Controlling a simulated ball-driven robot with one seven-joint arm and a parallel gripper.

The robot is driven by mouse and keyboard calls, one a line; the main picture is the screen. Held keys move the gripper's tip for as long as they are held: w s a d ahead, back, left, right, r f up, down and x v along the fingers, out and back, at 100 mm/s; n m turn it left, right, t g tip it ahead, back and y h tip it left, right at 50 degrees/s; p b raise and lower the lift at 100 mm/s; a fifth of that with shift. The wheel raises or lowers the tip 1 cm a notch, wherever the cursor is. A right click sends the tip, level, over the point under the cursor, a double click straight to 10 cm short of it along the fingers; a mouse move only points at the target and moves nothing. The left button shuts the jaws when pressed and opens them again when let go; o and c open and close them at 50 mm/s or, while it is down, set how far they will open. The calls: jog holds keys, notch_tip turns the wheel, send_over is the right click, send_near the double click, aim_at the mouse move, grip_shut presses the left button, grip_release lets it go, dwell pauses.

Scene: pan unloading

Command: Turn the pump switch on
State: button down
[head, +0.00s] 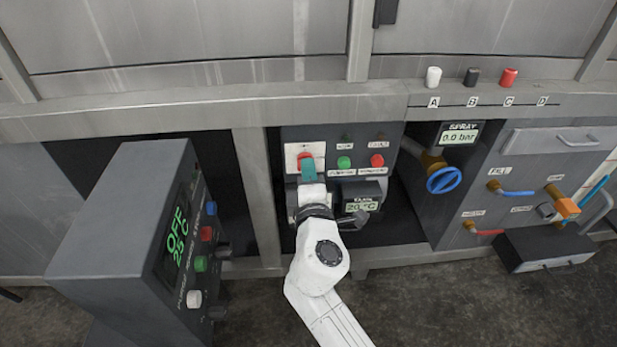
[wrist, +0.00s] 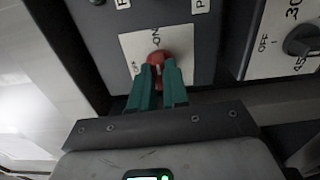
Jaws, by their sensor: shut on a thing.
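The pump switch (head: 305,156) appears to be the red rotary knob on a white plate, at the upper left of the dark control box in the head view. In the wrist view the red knob (wrist: 158,56) sits on its white plate, with ON lettered above it and OFF to its left. My gripper (head: 308,168) reaches it from below. Its teal fingers (wrist: 158,72) are shut on the knob, one on each side, and cover its lower part. Which label the knob points to cannot be told.
A blue valve wheel (head: 444,180) is further right. A dark box reading OFF (head: 130,240) stands at the left.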

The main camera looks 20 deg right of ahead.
jog(key=shift+f+m, duration=0.1)
jog(key=shift+m, duration=0.2)
jog(key=c, duration=1.1)
grip_release()
jog(key=p+v, duration=0.2)
jog(key=v, duration=0.8)
jog(key=shift+s, duration=0.4)
